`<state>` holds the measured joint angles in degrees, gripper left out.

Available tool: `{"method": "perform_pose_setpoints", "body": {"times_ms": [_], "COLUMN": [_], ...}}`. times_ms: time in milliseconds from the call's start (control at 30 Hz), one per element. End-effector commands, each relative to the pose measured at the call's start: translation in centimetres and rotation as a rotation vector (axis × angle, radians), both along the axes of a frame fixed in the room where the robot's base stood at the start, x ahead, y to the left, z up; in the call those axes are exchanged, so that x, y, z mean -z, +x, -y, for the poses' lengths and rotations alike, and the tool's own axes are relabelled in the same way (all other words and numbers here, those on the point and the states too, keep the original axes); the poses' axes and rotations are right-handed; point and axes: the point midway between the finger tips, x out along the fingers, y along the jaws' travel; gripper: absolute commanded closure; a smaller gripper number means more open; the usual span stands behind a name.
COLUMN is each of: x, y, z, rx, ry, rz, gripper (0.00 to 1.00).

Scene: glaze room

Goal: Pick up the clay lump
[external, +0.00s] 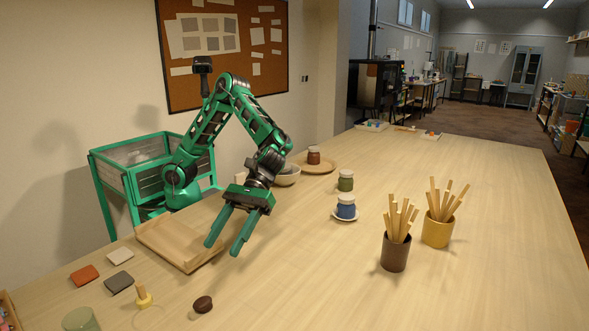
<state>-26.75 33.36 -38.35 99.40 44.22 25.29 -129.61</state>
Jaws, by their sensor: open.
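A small, dark brown rounded lump (202,305), which looks like the clay lump, lies on the bare table near the front edge of the external view. My gripper (222,248) is open and empty, its two green fingers pointing down and toward the camera. It is above the table, beside the right edge of the wooden tray, and apart from the lump. The lump is farther toward the camera and slightly left of the fingertips. Nothing hides the lump.
Near the lump stand a yellow knobbed tool (143,297) and a green cylinder (80,321); flat tiles (120,282) lie left. A shallow wooden tray (155,250) lies under the arm. The front middle is clear.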

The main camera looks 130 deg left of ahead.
Motion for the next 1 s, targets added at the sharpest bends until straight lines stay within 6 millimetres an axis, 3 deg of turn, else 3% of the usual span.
{"method": "perform_pose_setpoints", "body": {"times_ms": [100,200,367,633,1000], "x": [-0.2,2.8,4.7,6.4,7.8], "y": [1.5,1.1,1.2,1.8,2.0], "z": [-0.7,-0.4,-0.1,3.2,5.9], "rx": [-0.051,-0.044,-0.043,-0.04,-0.041], "ry": [-0.064,-0.055,-0.054,-0.053,-0.052], "rz": [-0.054,-0.054,-0.047,-0.046,-0.046], "gripper": [0.49,0.49,0.49,0.49,0.49]}}
